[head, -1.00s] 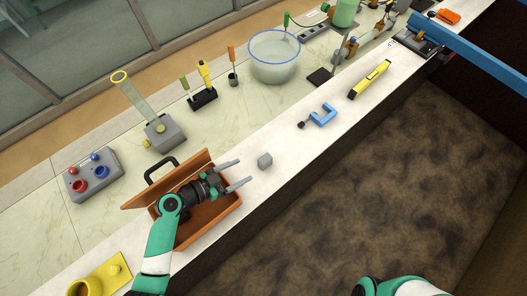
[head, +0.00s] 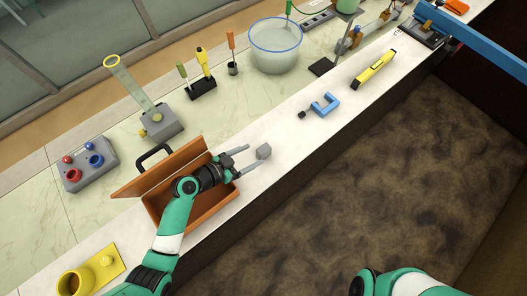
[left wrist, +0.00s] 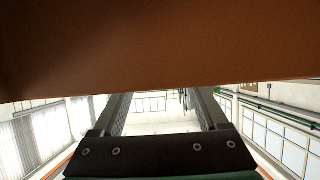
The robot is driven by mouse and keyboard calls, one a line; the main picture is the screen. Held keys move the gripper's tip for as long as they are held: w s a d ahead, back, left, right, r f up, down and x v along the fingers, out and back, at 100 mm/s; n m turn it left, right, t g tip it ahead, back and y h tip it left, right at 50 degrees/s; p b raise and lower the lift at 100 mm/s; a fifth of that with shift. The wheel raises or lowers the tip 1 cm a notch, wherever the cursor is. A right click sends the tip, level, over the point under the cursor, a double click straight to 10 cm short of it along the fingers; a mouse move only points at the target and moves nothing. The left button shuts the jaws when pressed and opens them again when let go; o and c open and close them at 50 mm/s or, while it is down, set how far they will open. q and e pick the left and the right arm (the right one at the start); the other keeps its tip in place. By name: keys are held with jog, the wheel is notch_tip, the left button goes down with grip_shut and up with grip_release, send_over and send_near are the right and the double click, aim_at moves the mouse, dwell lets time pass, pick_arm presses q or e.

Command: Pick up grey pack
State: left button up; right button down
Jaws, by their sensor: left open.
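The grey pack (head: 263,149) is a small grey block on the white bench ledge, just right of the open brown case. My left gripper (head: 257,152) is open in the head view, reaching over the case with its fingers pointing right. The tip of its lower finger overlaps the pack in the picture; I cannot tell whether they touch. In the left wrist view, both fingers (left wrist: 160,105) stand apart with nothing visible between them, and the pack is not seen. My right gripper is out of view; only a part of my right arm shows at the bottom.
The brown case (head: 215,208) lies open under my left wrist, and a brown surface (left wrist: 160,45) fills the upper left wrist view. A blue clamp (head: 325,104) and yellow level (head: 374,69) lie farther along the ledge. The ledge between pack and clamp is clear.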

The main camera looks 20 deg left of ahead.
aim_at(261, 151)
pick_arm(q)
jog(key=x, duration=0.4)
jog(key=shift+w+d, duration=0.15)
jog(key=shift+w, duration=0.05)
jog(key=shift+c, duration=0.2)
grip_shut()
